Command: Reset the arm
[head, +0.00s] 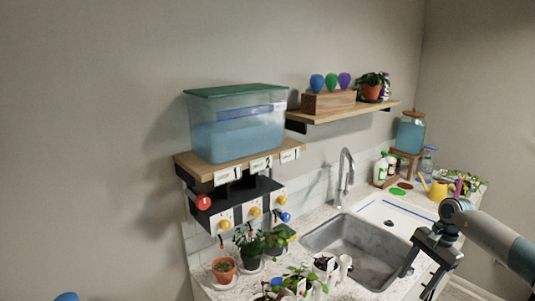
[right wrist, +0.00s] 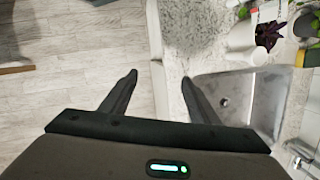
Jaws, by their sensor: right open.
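My right arm (head: 495,240) comes in from the right in the head view. My right gripper (head: 417,281) points down near the front of the sink, at the lower right. In the right wrist view the right gripper (right wrist: 159,79) has its two dark fingers spread apart with nothing between them. Under it lie the counter's front edge and the wooden floor (right wrist: 70,60). My left gripper is not in view.
The steel sink (head: 360,248) with its tap (head: 343,178) is beside the right gripper. Several potted plants, such as one in a terracotta pot (head: 224,271), stand left of it. A blue-filled tank (head: 238,135) sits on the shelf above.

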